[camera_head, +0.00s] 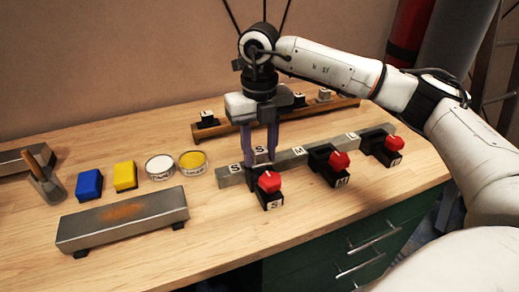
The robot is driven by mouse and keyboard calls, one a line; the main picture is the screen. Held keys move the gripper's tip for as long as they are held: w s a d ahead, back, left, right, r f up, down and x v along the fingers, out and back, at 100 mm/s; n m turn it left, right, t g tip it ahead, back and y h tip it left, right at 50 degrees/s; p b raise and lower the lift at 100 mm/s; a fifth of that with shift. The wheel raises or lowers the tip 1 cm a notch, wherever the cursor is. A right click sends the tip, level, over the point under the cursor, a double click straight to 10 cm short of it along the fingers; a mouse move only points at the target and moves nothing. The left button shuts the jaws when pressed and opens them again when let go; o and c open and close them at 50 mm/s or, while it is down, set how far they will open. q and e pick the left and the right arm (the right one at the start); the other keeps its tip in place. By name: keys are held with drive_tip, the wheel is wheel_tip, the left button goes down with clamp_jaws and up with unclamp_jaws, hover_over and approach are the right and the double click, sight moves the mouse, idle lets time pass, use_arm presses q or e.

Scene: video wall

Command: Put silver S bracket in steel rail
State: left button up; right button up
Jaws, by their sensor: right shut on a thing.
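My right gripper (260,160) points straight down over the steel rail (321,150), at its left part. It is shut on a small piece between the fingers, which seems to be the silver S bracket (259,151); a white S mark shows there, but the fingers hide most of it. The held piece is at or just above the rail; I cannot tell whether it is seated. The rail carries S, M and L marks. A black clamp with a red knob (269,182) and an S label stands at the rail's front, right below the fingers. My left gripper is not in view.
Two more red-knobbed clamps (338,160) (394,144) stand along the rail's front. Behind is a wooden rail (228,127) with small brackets.

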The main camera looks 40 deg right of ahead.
drive_tip(key=shift+f, duration=0.1)
idle(0.3)
drive_tip(key=shift+f+b, duration=0.45)
drive_tip(key=shift+f, duration=0.2)
drive_tip(key=o, duration=1.8)
drive_tip(key=shift+c, duration=0.2)
drive_tip(key=shift+r+p, duration=2.75)
drive_tip(key=shift+r, duration=0.8)
